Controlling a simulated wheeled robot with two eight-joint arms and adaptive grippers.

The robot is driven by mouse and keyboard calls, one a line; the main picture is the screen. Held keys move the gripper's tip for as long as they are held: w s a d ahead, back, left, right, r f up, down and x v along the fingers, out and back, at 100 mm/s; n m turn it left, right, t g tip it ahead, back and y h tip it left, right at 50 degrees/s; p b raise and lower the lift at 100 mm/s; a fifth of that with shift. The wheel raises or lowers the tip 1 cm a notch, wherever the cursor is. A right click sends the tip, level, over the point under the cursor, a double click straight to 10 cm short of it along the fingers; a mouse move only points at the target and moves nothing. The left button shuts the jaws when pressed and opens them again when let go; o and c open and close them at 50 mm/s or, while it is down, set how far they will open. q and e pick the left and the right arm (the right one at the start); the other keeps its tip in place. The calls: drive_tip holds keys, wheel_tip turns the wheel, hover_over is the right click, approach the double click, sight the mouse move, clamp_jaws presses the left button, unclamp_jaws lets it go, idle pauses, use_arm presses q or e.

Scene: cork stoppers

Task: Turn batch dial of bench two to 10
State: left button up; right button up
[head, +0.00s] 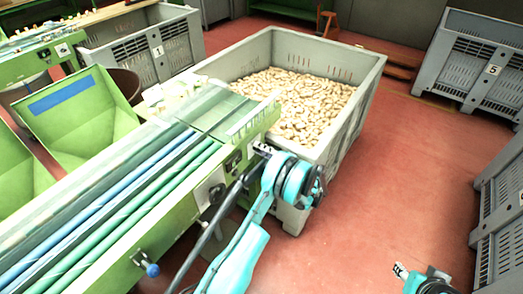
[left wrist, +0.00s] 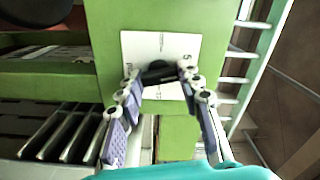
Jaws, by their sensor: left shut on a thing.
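Bench two is a green machine (head: 185,215) with blue and green rollers, running from lower left to the centre of the head view. In the left wrist view a black dial (left wrist: 159,70) sits on a white plate (left wrist: 138,45) fixed to the green panel. My left gripper (left wrist: 160,84) has one finger on each side of the dial and is shut on it. In the head view my left gripper (head: 262,150) is at the bench's side, and the dial is hidden. My right gripper (head: 400,270) is partly in view at lower right; its fingers are unclear.
A grey crate (head: 362,92) full of corks (head: 295,98) stands just behind my left gripper. A blue-tipped knob (head: 152,269) sticks out of the bench side. More grey crates stand at the right, one marked 5 (head: 470,58). The red floor between is clear.

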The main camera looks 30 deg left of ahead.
use_arm(q)
drive_tip(key=shift+m, duration=4.4)
drive_tip(key=o, duration=1.2)
drive_tip(key=shift+c, duration=0.2)
drive_tip(key=d, duration=1.2)
drive_tip(key=shift+s, duration=0.45)
